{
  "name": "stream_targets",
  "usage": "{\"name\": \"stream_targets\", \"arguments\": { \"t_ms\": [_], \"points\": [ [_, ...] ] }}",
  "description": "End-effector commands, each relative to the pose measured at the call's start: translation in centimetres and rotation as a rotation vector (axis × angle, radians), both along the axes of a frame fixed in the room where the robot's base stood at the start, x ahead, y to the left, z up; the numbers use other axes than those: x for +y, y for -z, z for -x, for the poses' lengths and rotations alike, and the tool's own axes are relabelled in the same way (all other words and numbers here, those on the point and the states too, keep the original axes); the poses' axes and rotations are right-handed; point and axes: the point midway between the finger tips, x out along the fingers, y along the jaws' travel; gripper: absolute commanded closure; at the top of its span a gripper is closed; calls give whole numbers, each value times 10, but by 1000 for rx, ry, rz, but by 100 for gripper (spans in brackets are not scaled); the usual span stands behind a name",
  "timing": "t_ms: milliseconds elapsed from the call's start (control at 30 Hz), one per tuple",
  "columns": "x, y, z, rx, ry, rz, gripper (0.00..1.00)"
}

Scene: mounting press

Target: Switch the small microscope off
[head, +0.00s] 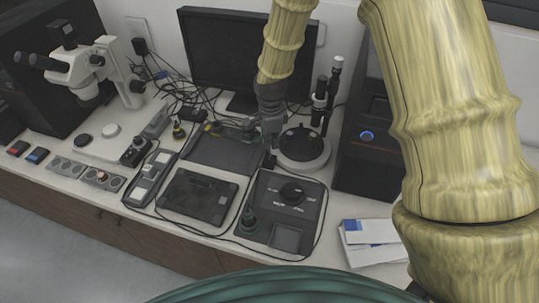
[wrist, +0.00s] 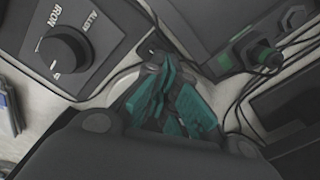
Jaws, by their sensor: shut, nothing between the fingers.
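The small microscope has a round pale base with a dark round stage (head: 301,145) and a dark upright post with a tube at its right; it stands right of centre in the head view. I cannot make out its switch. My gripper (head: 270,158) is just left of the microscope's base, pointing down, and partly covers its left edge. In the wrist view my gripper's teal fingers (wrist: 172,103) are shut with nothing between them, above the bench and some dark cables.
A black dial box (head: 287,205) stands in front of the microscope; its knob (wrist: 65,49) shows in the wrist view. A black cabinet (head: 363,140) is at the right, a monitor (head: 228,50) behind. A larger white microscope (head: 80,70) is far left. Cables cross the bench.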

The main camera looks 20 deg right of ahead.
Motion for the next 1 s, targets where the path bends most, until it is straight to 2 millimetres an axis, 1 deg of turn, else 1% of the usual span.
{"name": "stream_targets", "arguments": {
  "t_ms": [33, 400, 533, 1000],
  "points": [
    [0, -6, 0, 0, 0, 0, 100],
    [0, -26, 0, 0, 1, 0, 100],
    [0, -29, 0, 0, 0, 0, 100],
    [0, -29, 0, 0, 0, 0, 100]
  ]
}}
